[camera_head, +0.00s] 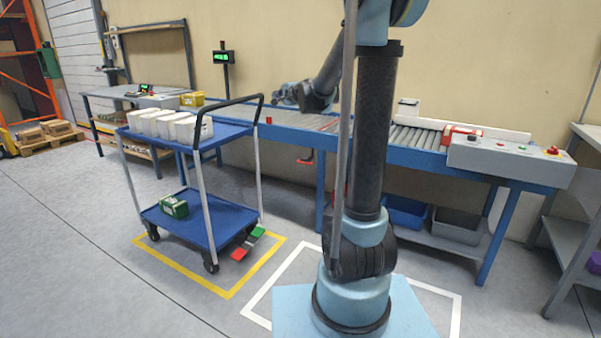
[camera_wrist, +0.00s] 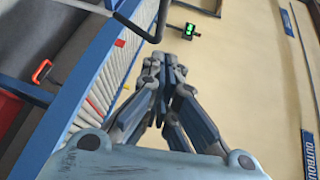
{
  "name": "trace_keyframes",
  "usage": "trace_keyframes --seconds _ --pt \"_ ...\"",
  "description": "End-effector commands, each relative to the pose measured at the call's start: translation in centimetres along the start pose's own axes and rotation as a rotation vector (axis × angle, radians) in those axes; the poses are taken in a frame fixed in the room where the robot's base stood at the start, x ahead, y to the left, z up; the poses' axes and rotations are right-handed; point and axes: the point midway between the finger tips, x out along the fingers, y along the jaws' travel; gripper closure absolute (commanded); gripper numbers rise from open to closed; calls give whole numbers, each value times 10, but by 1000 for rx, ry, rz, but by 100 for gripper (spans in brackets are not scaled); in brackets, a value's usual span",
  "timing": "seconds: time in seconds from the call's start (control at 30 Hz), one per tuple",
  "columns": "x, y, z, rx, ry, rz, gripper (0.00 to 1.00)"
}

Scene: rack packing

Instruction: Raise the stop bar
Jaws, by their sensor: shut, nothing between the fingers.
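The roller conveyor (camera_head: 410,135) runs along the wall, and its rollers and blue rail also show in the wrist view (camera_wrist: 85,85). A small red handle (camera_head: 307,161) hangs below its front rail, and a red handle shows in the wrist view (camera_wrist: 41,71). A small red part (camera_head: 268,120) sits at the conveyor's left end. I cannot tell which part is the stop bar. My gripper (camera_head: 280,96) is above the conveyor's left part, apart from both red parts. Its fingers (camera_wrist: 158,62) are together and empty. My arm hides part of the conveyor.
A blue cart (camera_head: 225,131) with several white containers (camera_head: 170,124) stands left of my arm; its dark handle (camera_wrist: 140,28) shows near my fingers. A control box (camera_head: 510,155) sits at the conveyor's right end. A display (camera_head: 223,57) stands behind.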

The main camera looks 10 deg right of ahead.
Motion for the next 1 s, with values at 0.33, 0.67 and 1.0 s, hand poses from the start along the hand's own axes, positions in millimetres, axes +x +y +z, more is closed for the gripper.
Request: trace_keyframes --seconds 0.33,0.67,1.0 --pt "101 -10 -61 393 181 -182 100" --pt "178 36 -120 776 360 -326 100" --pt "243 142 -161 1172 571 -423 100"
